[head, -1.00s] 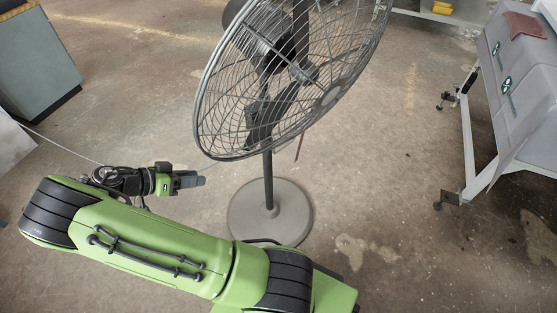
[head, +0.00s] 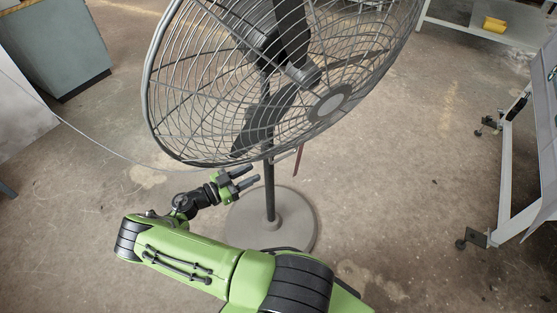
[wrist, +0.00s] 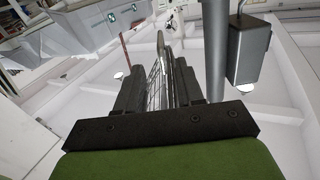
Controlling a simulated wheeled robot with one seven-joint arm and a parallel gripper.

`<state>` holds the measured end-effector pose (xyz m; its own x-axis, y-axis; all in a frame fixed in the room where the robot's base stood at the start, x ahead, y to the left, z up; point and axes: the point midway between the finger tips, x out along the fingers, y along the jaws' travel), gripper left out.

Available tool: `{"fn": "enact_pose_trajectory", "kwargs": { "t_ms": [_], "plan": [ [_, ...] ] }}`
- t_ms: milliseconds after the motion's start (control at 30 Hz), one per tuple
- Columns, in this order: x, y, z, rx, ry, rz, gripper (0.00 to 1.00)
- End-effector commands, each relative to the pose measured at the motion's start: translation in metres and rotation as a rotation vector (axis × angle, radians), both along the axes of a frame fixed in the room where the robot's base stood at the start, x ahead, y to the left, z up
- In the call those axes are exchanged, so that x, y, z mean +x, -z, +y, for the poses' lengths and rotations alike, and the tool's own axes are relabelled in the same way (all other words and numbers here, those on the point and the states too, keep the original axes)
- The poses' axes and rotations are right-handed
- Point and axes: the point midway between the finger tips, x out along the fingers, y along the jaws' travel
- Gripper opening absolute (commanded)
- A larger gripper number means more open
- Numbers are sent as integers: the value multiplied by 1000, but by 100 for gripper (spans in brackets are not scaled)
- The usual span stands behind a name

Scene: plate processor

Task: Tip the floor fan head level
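The floor fan's head (head: 331,105) is a large round grey wire cage, tilted with its face turned upward in the head view. It stands on a dark pole (head: 269,192) and a round grey base (head: 297,228). My gripper (head: 247,177) is open, just below the cage's lower rim, left of the pole. In the wrist view the cage (wrist: 161,62) shows nearly edge-on in the gap between the two black fingers of my gripper (wrist: 158,82). I cannot tell whether the fingers touch it.
A grey cabinet (head: 60,45) stands at the back left. A wheeled frame (head: 508,165) stands at the right. A yellow object (head: 494,24) lies on a low shelf at the back right. A thin cable (head: 90,138) runs behind my arm. Floor around the base is clear.

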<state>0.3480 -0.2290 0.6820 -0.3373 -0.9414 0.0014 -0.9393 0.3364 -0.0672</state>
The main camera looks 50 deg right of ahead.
Motion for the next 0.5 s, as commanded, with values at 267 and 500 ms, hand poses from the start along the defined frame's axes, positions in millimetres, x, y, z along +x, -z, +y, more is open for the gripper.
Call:
{"fn": "enact_pose_trajectory", "kwargs": {
  "t_ms": [267, 500],
  "plan": [
    [-24, 1, -66, 1, 4, 1, 37],
    [-34, 1, -95, 2, 1, 0, 37]
  ]
}}
